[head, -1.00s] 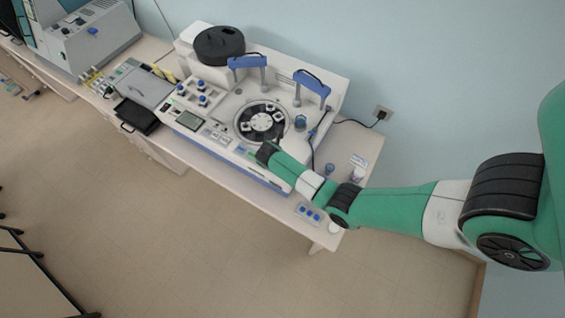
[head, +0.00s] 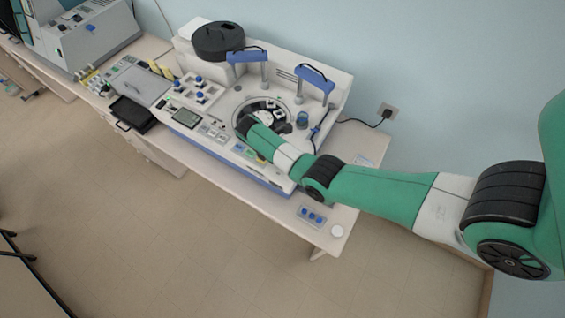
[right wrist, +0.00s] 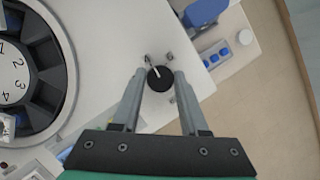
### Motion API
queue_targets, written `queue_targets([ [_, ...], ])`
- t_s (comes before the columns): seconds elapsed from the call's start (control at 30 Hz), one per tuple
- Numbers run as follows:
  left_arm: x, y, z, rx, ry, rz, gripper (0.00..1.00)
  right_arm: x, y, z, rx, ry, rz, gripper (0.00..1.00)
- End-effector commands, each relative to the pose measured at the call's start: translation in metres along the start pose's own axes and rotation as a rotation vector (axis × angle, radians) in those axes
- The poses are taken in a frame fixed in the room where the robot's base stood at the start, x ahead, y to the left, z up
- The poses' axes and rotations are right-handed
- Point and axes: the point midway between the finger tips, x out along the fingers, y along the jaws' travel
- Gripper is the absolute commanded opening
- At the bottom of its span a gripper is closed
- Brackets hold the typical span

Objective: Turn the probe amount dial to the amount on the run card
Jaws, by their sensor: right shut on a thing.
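The black round dial (right wrist: 160,82) shows in the right wrist view, with a white pointer line toward its upper left. My right gripper (right wrist: 161,75) has one finger on each side of the dial and is shut on it. In the head view my right gripper (head: 243,124) is over the bench machine (head: 228,150), beside its round carousel (head: 257,104); the arm hides the dial there. The dial's scale marks are not legible. A small pale card (head: 366,160) lies on the bench at right; its print is unreadable. My left gripper is not in view.
Two blue-handled posts (head: 314,76) stand behind the carousel, which shows numbered slots (right wrist: 12,78) in the right wrist view. A grey block with blue knobs (head: 311,215) and a white round item (head: 337,231) lie at the bench's front right. A cable runs to the wall outlet (head: 387,111).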

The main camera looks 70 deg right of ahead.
Motion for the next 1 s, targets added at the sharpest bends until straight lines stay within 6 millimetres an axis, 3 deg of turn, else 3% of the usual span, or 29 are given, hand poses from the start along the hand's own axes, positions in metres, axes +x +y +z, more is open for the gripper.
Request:
queue_targets([
  [0.4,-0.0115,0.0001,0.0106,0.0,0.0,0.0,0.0,0.0011,0.0009,0.0,0.165,0.011,-0.07,0.0],
  [0.9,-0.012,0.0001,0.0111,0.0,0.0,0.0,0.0,0.0004,0.001,0.0001,0.181,0.013,-0.075,0.0],
  [0.93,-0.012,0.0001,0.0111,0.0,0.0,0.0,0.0,0.0005,0.001,0.0001,0.181,0.013,-0.075,0.49],
  [1.0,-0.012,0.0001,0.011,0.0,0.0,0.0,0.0,0.0005,0.001,0.0002,0.181,0.012,-0.075,0.61],
])
